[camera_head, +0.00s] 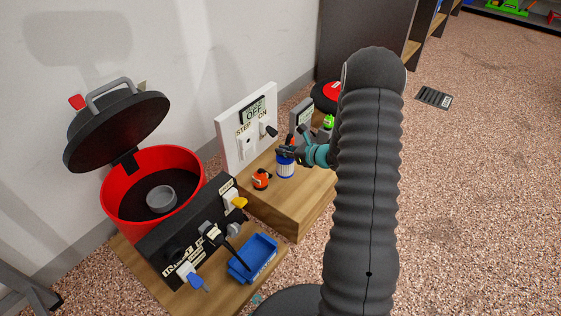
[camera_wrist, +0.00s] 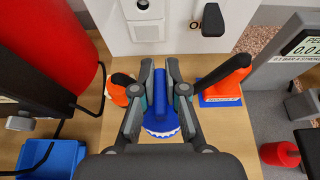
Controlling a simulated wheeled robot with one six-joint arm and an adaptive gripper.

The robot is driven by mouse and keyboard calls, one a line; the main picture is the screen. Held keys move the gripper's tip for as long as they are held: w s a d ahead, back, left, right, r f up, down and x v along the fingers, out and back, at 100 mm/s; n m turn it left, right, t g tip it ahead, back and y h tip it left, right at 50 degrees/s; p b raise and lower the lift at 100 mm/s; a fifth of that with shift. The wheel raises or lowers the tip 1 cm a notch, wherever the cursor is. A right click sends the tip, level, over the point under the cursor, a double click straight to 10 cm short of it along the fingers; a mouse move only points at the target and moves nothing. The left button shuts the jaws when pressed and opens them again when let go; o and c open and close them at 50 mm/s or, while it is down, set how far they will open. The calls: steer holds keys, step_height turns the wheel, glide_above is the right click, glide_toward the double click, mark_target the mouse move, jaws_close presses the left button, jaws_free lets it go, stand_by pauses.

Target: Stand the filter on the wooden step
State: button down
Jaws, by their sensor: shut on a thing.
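The filter (camera_head: 285,168) is blue and white with a ribbed side. It stands upright, on or just above the wooden step (camera_head: 297,212); I cannot tell whether its base touches the wood. In the wrist view the blue filter (camera_wrist: 161,122) sits between my fingers, with part of its white ribbed edge showing. My gripper (camera_head: 287,151) is shut on its upper part, and my gripper also shows in the wrist view (camera_wrist: 160,78). The step's wood (camera_wrist: 210,130) shows bare on the right in the wrist view.
A small orange object (camera_head: 261,179) stands on the step close to the filter's left. An orange and blue object with a dark handle (camera_wrist: 222,92) is to its right. A white switch panel (camera_head: 232,150) stands behind. A red drum (camera_head: 190,180) and blue tray (camera_head: 252,258) are at left.

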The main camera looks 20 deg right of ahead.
mark_target(280, 160)
steer(key=shift+w+a+f, duration=0.35)
steer(key=shift+a+f, duration=0.05)
steer(key=shift+a, duration=0.1)
steer(key=shift+f+b, duration=0.35)
steer(key=shift+f, duration=1.6)
steer(key=shift+f, duration=0.1)
steer(key=shift+f, duration=0.1)
steer(key=c, duration=1.2)
jaws_free()
